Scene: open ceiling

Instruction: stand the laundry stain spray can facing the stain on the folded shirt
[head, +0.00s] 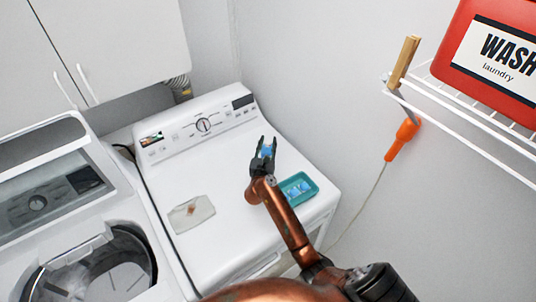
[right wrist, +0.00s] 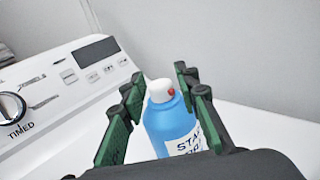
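The blue stain spray can (right wrist: 172,128) with a white cap and a red nozzle stands about upright between the fingers of my right gripper (right wrist: 160,98). Its white label shows at lower right in the right wrist view. A strip of white shows between the left finger and the can, so the fingers look open around it. In the head view my right gripper (head: 266,146) is over the back right of the dryer top, with the can's blue body (head: 267,152) between its fingers. The folded shirt (head: 182,222), pale with a brown stain (head: 192,209), lies left of it. My left gripper is not in view.
A teal tray (head: 312,184) with blue and white contents sits on the dryer top (head: 222,241), right of my forearm. The control panel (head: 181,135) rises at the back. An open washer (head: 70,245) is at left. A wire shelf (head: 460,113) juts out at right.

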